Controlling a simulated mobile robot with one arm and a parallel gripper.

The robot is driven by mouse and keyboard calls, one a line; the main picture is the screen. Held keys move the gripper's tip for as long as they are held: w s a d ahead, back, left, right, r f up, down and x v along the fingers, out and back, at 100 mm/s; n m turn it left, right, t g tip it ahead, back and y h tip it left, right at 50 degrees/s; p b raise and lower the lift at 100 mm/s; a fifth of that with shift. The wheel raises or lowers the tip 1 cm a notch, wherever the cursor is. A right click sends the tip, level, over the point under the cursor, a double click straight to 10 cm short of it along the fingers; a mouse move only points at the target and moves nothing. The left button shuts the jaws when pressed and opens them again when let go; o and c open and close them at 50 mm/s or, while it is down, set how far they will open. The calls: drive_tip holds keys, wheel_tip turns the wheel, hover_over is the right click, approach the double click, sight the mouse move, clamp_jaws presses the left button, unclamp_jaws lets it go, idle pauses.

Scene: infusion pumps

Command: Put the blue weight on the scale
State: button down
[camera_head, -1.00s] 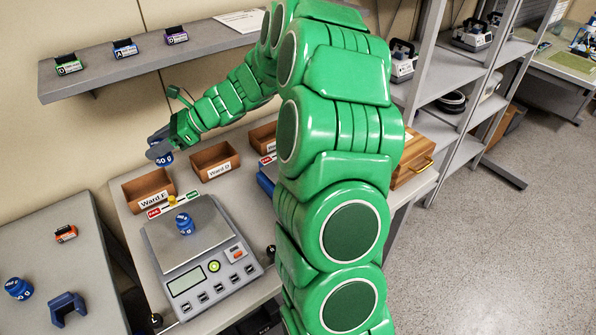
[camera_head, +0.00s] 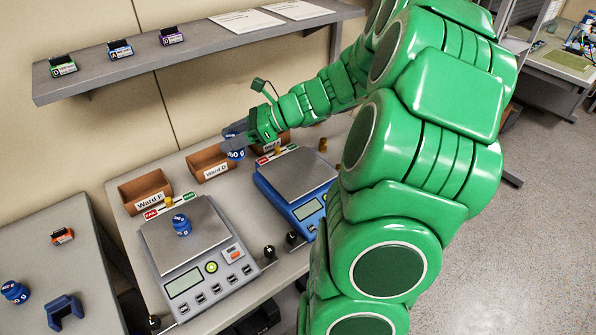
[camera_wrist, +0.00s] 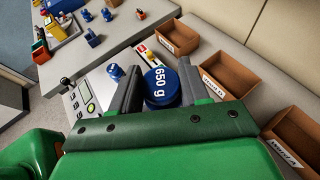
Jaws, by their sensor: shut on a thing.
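A blue weight (camera_head: 236,155) hangs in my gripper (camera_head: 236,138), which is shut on it above the table, near the Ward D bin. In the wrist view the weight (camera_wrist: 162,86) reads "650 g" and sits between the two fingers (camera_wrist: 160,92). A grey scale (camera_head: 212,232) stands at the left with another blue weight (camera_head: 181,225) upright on its plate. A blue scale (camera_head: 297,172) stands to its right with an empty plate, below and right of my gripper. A third blue weight (camera_head: 15,292) stands on the left table.
A shelf (camera_head: 200,47) above carries small labelled boxes.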

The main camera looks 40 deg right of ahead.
drive_tip(key=s+d+r+m+t+h, duration=0.1)
drive_tip(key=s+d, duration=0.3)
drive_tip(key=s, duration=0.4)
drive_tip(key=s+d+r+m+t+h, duration=0.15)
drive_tip(key=s+d, duration=0.25)
drive_tip(key=s, duration=0.5)
hover_over(292, 174)
drive_tip(key=shift+y, duration=0.35)
drive_tip(key=shift+s+f, duration=0.1)
drive_tip(key=shift+f, duration=6.9)
drive_tip(key=shift+f, duration=0.1)
drive_tip(key=c, duration=0.5)
unclamp_jaws()
drive_tip(key=shift+c, duration=0.2)
